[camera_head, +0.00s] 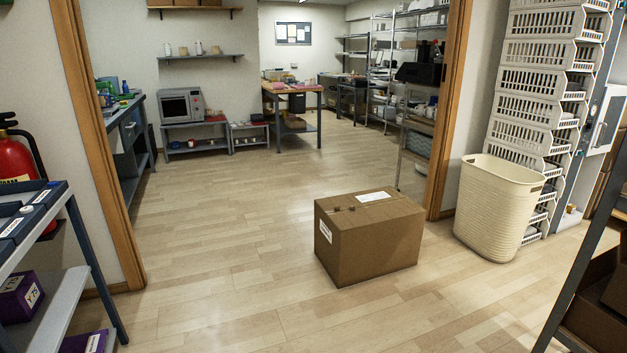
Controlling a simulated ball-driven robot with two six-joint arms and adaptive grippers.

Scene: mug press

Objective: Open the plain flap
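Neither of my grippers is in view. I cannot make out a plain flap for certain. A closed brown cardboard box (365,245) sits on the floor in the doorway, with a white label on its top and another on its side. A grey oven-like appliance (182,106) with a dark front window stands far back on a low bench; its front looks shut. At the right edge is a tall pale cabinet (598,130), partly cut off, with a handle on its front.
The wooden door frame (97,150) stands left of the box. A cream basket (497,208) and stacked white crates (535,95) are on the right. A shelf cart (40,270) and a red extinguisher (14,160) are at left. Floor left of the box is clear.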

